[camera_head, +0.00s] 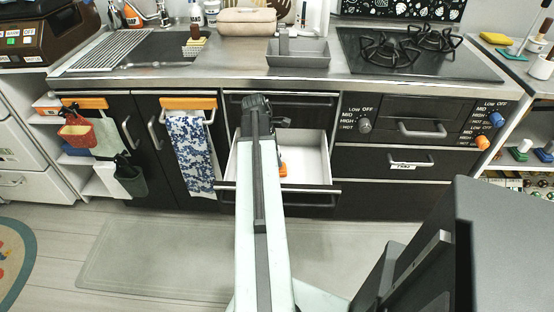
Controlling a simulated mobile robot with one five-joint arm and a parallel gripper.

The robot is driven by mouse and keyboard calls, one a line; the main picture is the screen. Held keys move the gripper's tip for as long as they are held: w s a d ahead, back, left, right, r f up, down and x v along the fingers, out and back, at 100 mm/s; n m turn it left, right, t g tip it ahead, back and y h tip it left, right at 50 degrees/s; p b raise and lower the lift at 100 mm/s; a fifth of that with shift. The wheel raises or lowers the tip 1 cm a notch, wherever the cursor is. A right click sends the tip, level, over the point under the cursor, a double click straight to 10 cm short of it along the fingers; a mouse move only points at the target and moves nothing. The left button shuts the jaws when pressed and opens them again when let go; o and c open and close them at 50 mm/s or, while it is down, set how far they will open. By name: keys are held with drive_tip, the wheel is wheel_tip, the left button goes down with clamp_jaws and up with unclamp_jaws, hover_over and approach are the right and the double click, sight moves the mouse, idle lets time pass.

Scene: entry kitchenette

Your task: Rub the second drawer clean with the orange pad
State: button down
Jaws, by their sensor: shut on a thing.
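The second drawer (308,166) of the middle dark stack is pulled out, under a shut top drawer. Its white inside faces up and looks empty apart from the pad. The orange pad (283,170) shows just right of my arm, low inside the drawer. My gripper (279,160) is mostly hidden behind my arm, at the pad and within the drawer opening. It is shut on the orange pad. I cannot tell whether the pad touches the drawer floor.
A grey tray (298,52) stands on the counter above, left of the stove (415,55). A blue patterned towel (190,150) hangs left of the drawer. Oven knobs (365,125) stick out to the right. A grey mat (160,255) lies on the clear floor.

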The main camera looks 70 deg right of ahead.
drive_tip(key=shift+a, duration=0.15)
drive_tip(key=shift+s+a+f, duration=0.1)
drive_tip(key=shift+s+a, duration=0.25)
drive_tip(key=shift+a, duration=0.45)
drive_tip(key=shift+w+d, duration=0.2)
drive_tip(key=shift+d, duration=0.3)
drive_tip(key=shift+w+d, duration=0.2)
drive_tip(key=shift+d, duration=0.25)
drive_tip(key=shift+s+a, duration=0.1)
drive_tip(key=shift+a, duration=0.05)
drive_tip(key=shift+s+a, duration=0.3)
drive_tip(key=shift+a, duration=0.5)
